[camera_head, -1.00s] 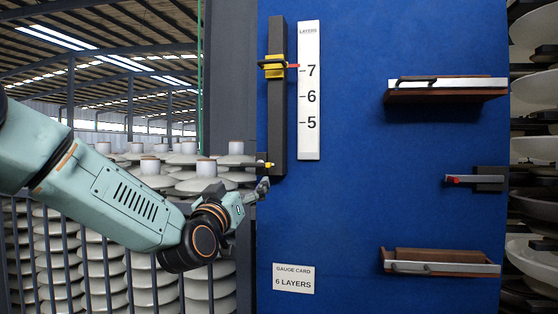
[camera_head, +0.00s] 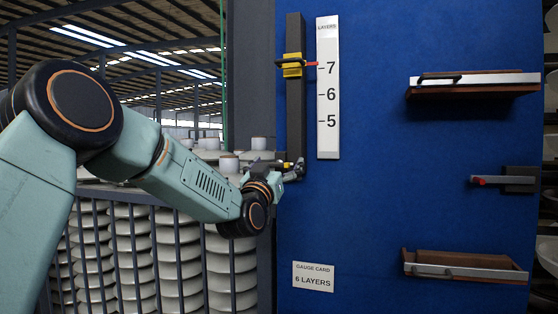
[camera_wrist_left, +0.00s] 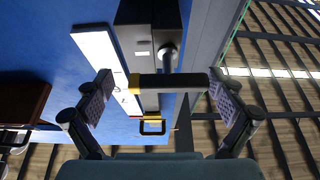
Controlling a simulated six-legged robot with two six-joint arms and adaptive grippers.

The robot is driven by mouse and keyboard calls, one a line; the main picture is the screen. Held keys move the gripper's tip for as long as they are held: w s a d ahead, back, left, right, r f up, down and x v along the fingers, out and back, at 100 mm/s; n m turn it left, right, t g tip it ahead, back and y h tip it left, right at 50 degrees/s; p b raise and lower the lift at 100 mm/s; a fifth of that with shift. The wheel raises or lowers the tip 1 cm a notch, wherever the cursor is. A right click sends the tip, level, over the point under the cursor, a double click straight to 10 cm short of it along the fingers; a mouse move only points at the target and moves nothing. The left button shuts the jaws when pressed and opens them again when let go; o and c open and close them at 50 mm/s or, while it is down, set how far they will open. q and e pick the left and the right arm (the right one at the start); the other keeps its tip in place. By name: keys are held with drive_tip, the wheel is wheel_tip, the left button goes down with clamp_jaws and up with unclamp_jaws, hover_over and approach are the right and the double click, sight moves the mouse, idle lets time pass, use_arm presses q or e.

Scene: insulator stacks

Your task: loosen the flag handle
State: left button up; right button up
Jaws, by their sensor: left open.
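The flag handle (camera_wrist_left: 182,81), a dark bar with a yellow tip, sits on a round shaft at the lower end of the dark rail (camera_head: 294,110). My left gripper is open. In the head view the left gripper (camera_head: 293,171) is at the rail's bottom end and partly hides the handle (camera_head: 284,164). A yellow slider (camera_head: 292,66) with a red pointer sits near the 7 mark. My right gripper is not in view.
A white scale (camera_head: 328,90) marked 7, 6, 5 stands right of the rail on the blue panel (camera_head: 380,180). A gauge card (camera_head: 313,277) reads 6 LAYERS. Brown shelves (camera_head: 470,92) and a red-tipped bar (camera_head: 490,180) are at right. Insulator stacks (camera_head: 232,265) stand behind bars at left.

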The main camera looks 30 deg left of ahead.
use_arm(q)
drive_tip(key=shift+a, duration=0.3)
drive_tip(key=shift+s+a, duration=0.4)
drive_tip(key=shift+a, duration=0.15)
drive_tip(key=shift+s, duration=0.1)
drive_tip(key=shift+c, duration=0.6)
drive_tip(key=shift+d+r, duration=0.1)
drive_tip(key=shift+d, duration=0.25)
drive_tip(key=shift+c, duration=0.7)
drive_tip(key=shift+w+d, duration=0.35)
drive_tip(key=shift+d, duration=0.15)
drive_tip(key=c, duration=0.3)
drive_tip(key=shift+s+a, duration=0.15)
drive_tip(key=shift+a, duration=0.4)
drive_tip(key=c, duration=0.4)
drive_tip(key=shift+d, duration=0.3)
drive_tip(key=shift+c, duration=1.1)
drive_tip(key=shift+a, duration=0.1)
